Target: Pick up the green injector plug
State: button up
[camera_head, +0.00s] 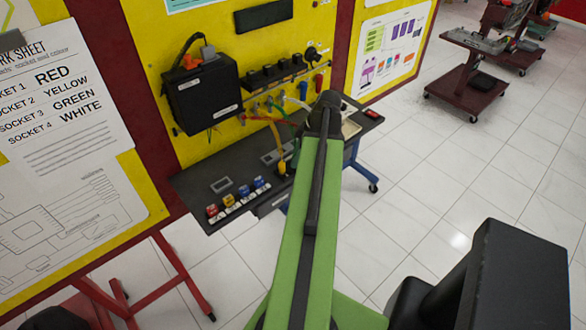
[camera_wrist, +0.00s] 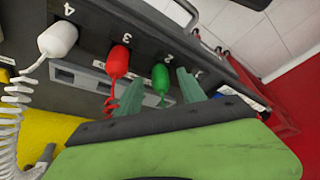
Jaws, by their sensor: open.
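The green injector plug (camera_wrist: 160,78) shows in the wrist view on the dark rail, beside the mark 2, with a thin green lead running from it. My gripper (camera_wrist: 158,84) is open, with one pale green finger on each side of the plug. The fingers look apart from the plug, though the depth between them is hard to judge. In the head view my green arm reaches to the yellow board and hides the fingers. I cannot make out the green plug there.
A red plug (camera_wrist: 119,62) sits close beside my left finger, by the mark 3. A white plug (camera_wrist: 58,39) with a coiled lead is by the 4. A black box (camera_head: 203,93) hangs on the yellow board above a dark shelf (camera_head: 205,181). Open tiled floor lies right.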

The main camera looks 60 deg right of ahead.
grip_shut()
dwell(0.3)
